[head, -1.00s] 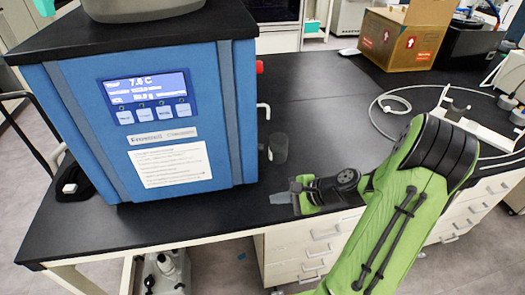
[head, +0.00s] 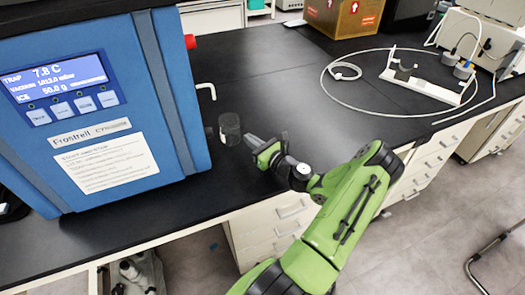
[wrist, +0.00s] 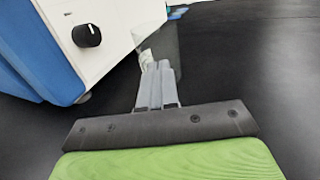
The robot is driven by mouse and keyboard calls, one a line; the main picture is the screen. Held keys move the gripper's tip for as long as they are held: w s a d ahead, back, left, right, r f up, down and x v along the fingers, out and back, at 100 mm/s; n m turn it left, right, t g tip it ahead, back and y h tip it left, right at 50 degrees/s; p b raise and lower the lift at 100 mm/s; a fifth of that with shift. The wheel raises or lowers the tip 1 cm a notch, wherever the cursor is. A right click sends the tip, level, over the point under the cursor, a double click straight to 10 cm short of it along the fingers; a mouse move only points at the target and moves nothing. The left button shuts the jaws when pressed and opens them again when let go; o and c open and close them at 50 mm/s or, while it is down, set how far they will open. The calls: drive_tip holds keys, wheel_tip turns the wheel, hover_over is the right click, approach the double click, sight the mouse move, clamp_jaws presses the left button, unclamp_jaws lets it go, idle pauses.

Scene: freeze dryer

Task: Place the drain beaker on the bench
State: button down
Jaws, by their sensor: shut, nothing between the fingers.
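The drain beaker (head: 229,128) is a clear, greyish cup standing upright on the black bench (head: 265,92), beside the blue freeze dryer (head: 110,110). A white bent drain tube (head: 207,88) sticks out of the dryer's side, behind the beaker. My gripper (head: 251,140) is just right of and in front of the beaker, low over the bench, pointing at it. In the wrist view the fingers (wrist: 157,72) are together and empty, and the see-through beaker (wrist: 165,42) stands straight beyond their tips. I cannot tell whether the tips touch it.
The dryer's side panel with a black knob (wrist: 87,35) is close on the left in the wrist view. A cardboard box (head: 345,18), a looped thin hose (head: 343,72) and a white stand (head: 425,85) are further right and back. The bench between is clear.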

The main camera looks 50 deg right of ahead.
sight(225, 122)
drive_tip(key=w, duration=0.4)
drive_tip(key=shift+d+b, duration=0.3)
drive_tip(key=w, duration=0.2)
drive_tip(key=w+p, duration=0.1)
drive_tip(key=w, duration=0.2)
drive_tip(key=w+d+p, duration=0.1)
drive_tip(key=w, duration=0.1)
drive_tip(key=shift+w, duration=0.15)
